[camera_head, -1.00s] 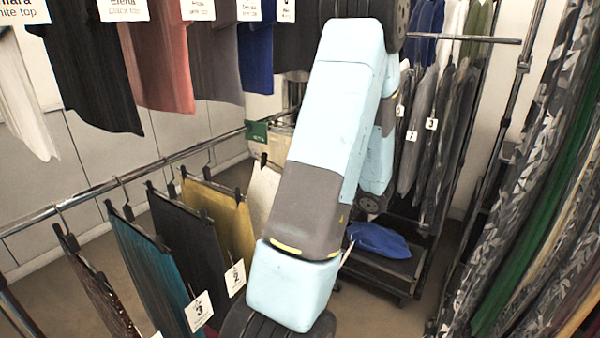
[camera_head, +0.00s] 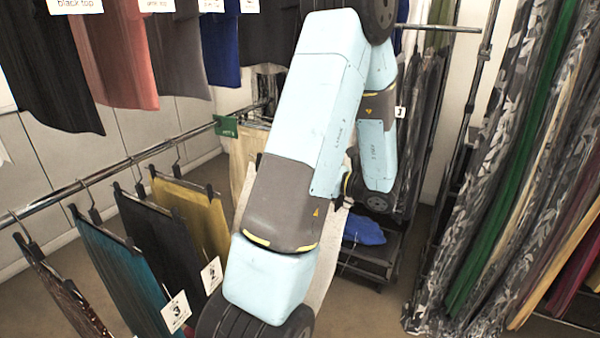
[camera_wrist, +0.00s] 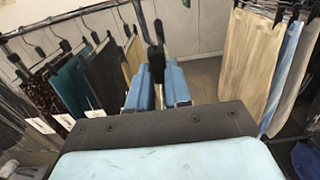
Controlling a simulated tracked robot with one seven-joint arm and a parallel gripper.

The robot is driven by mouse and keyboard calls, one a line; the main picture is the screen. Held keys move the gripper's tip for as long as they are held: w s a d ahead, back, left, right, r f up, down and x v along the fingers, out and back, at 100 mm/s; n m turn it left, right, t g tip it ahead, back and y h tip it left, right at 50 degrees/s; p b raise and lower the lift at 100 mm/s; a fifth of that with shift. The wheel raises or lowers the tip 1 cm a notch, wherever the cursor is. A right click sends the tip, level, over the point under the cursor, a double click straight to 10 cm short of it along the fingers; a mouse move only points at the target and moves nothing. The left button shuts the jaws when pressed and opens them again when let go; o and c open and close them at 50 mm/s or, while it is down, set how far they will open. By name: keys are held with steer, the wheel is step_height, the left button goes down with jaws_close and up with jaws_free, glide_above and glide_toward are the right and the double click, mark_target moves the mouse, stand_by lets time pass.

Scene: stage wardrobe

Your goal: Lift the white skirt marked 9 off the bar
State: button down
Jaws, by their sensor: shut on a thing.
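A pale whitish cloth (camera_head: 326,262), likely the white skirt, hangs behind my forearm in the head view, showing along its right edge. Its number is hidden, so I cannot read a 9. My gripper shows in the wrist view (camera_wrist: 158,88), with its light-blue fingers shut around the black middle of a hanger (camera_wrist: 156,62). The hanger's hook rises above the fingers, near the bar (camera_wrist: 80,12) in the picture; I cannot tell if it touches it. The cloth below the hanger is hidden in the wrist view. My arm hides the gripper in the head view.
A yellow skirt (camera_head: 203,222), a black skirt marked 2 (camera_head: 160,245), a teal skirt marked 3 (camera_head: 120,275) and a dark red one hang at left. A green sign (camera_head: 226,126) and beige cloth (camera_head: 243,165) are farther along. Patterned drapes (camera_head: 490,160) stand at right.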

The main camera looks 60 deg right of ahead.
steer(key=s+d, duration=0.1)
steer(key=s, duration=1.5)
steer(key=shift+s+d, duration=0.15)
steer(key=shift+s, duration=0.2)
